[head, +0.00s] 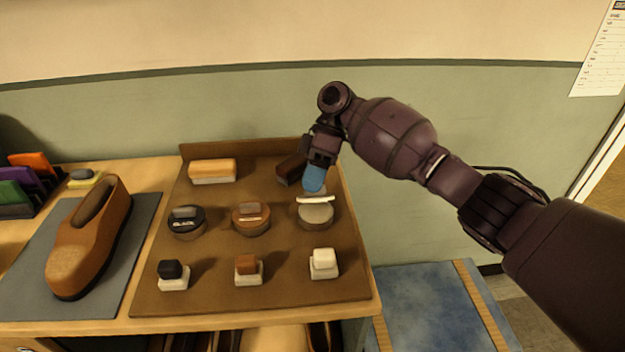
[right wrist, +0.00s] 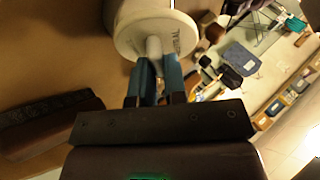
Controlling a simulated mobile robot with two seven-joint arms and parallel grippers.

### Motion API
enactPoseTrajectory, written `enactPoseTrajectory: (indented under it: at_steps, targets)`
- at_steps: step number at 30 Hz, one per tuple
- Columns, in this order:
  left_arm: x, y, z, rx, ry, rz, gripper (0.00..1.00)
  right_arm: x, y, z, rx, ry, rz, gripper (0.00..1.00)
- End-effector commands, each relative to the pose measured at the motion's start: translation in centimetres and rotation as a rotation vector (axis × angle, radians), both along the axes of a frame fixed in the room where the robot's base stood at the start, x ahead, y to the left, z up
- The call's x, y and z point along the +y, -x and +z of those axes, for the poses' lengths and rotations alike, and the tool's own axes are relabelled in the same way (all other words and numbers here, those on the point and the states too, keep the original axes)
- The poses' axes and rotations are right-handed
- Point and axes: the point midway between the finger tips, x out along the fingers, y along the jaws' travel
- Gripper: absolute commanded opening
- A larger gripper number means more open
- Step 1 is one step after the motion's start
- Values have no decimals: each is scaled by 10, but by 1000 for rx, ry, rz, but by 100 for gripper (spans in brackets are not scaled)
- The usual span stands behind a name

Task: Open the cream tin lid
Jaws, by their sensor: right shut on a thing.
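The cream tin (head: 316,217) stands at the right end of the middle row on the brown board. Its pale lid (head: 315,199) shows as a thin, slightly tilted edge above the tin's top. My right gripper (head: 314,181) reaches down from above with blue fingers at the lid. In the right wrist view, the blue fingers (right wrist: 157,78) are shut on the small knob of the round, lettered lid (right wrist: 136,42). The tin's pale body is partly hidden behind the lid there. Whether the lid is fully clear of the tin, I cannot tell. My left gripper is not in view.
A black tin (head: 186,223) and a brown tin (head: 250,220) stand to the left. Several small daubers line the front, including a white one (head: 323,262). A dark brush (head: 290,168) lies behind my gripper. A brown shoe (head: 88,240) stands on a grey mat.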

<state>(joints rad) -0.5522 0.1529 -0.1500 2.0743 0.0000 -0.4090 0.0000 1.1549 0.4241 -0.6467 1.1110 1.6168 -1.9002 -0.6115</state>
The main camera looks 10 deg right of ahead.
Motion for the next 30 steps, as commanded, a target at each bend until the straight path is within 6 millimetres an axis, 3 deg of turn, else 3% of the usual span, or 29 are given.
enactPoseTrajectory:
  at_steps: [2, 3, 8, 20, 30]
  targets:
    - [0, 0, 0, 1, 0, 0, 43, 0, 0, 0, -1, 0, 0, 0]
    - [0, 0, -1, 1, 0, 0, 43, 0, 0, 0, -1, 0, 0, 17]
    - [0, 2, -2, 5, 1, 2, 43, 0, 0, 0, -1, 0, 0, 38]
    - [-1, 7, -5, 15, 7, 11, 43, -3, -5, 7, -3, 0, -2, 38]
    - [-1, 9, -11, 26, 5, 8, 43, -26, -38, 51, -3, 2, -3, 38]
